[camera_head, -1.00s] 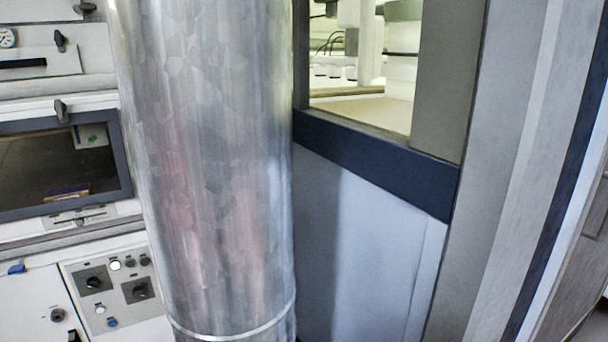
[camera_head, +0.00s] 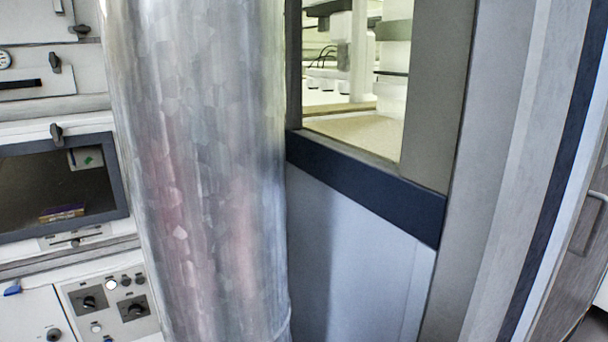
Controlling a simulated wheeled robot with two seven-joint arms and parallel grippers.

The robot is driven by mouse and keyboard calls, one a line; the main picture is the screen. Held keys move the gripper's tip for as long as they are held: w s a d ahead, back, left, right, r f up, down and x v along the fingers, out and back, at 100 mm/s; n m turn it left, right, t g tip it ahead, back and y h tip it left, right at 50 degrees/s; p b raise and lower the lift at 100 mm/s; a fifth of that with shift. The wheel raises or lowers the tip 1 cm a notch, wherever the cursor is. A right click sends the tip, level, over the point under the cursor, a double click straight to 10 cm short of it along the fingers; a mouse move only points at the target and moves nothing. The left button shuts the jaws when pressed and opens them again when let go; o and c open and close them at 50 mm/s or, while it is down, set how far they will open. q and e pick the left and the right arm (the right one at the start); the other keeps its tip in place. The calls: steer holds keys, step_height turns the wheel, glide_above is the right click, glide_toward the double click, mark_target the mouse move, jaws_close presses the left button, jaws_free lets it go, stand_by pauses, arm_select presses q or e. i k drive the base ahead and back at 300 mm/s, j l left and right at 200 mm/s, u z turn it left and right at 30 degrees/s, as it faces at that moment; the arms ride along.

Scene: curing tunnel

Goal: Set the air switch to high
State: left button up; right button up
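A control panel (camera_head: 109,312) sits at the lower left. It carries two black rotary knobs on dark square plates, a left knob (camera_head: 89,302) and a right knob (camera_head: 135,309), with small buttons and a lit white lamp (camera_head: 110,284) above them. I cannot read any labels, so I cannot tell which control is the air switch or how it is set. Neither of my grippers is in view.
A large metal duct (camera_head: 205,170) stands close in front, just right of the panel. Left of it is a dark oven window (camera_head: 58,185) with a slider below. A grey wall with a window (camera_head: 355,120) fills the right, beside a door handle (camera_head: 590,222).

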mark_target(89, 302)
steer(key=u, duration=1.3)
